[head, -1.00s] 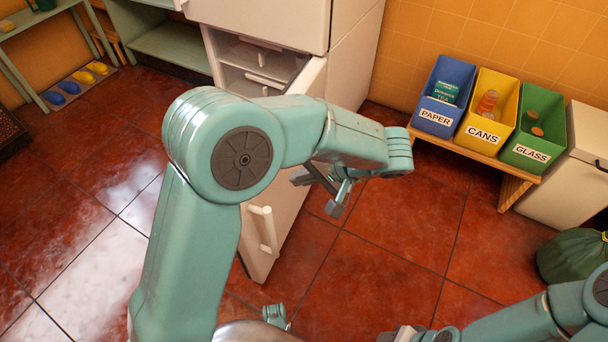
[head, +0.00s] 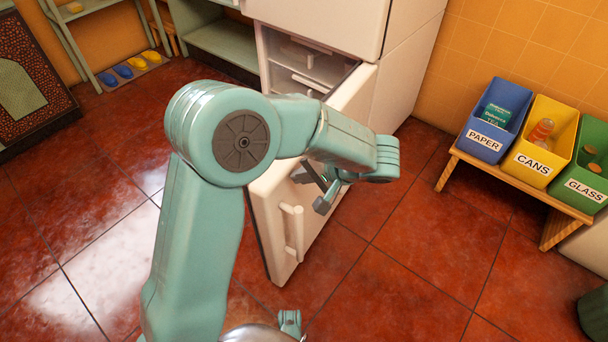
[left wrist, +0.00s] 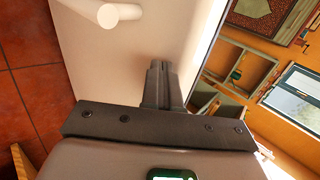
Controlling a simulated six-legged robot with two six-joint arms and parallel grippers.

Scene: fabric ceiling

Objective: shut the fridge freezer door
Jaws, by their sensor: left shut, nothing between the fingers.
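The fridge freezer (head: 405,70) is a white cabinet at the top centre of the head view. Its lower freezer door (head: 262,215) stands wide open, swung out into the room, with a pale bar handle (head: 292,230) on its outer face. My left gripper (head: 322,205) is shut and empty beside the door's outer face. In the left wrist view, the shut fingers (left wrist: 158,72) lie in front of the white door panel (left wrist: 115,62), near its edge, with the handle (left wrist: 121,14) above left. I cannot tell whether they touch the door. My left arm hides part of the door.
The open compartment (head: 300,62) shows inner drawers. Blue, yellow and green bins (head: 545,145) stand on a low wooden bench at the right. A green shelf (head: 228,45) is left of the fridge. The red tiled floor (head: 400,280) right of the door is clear.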

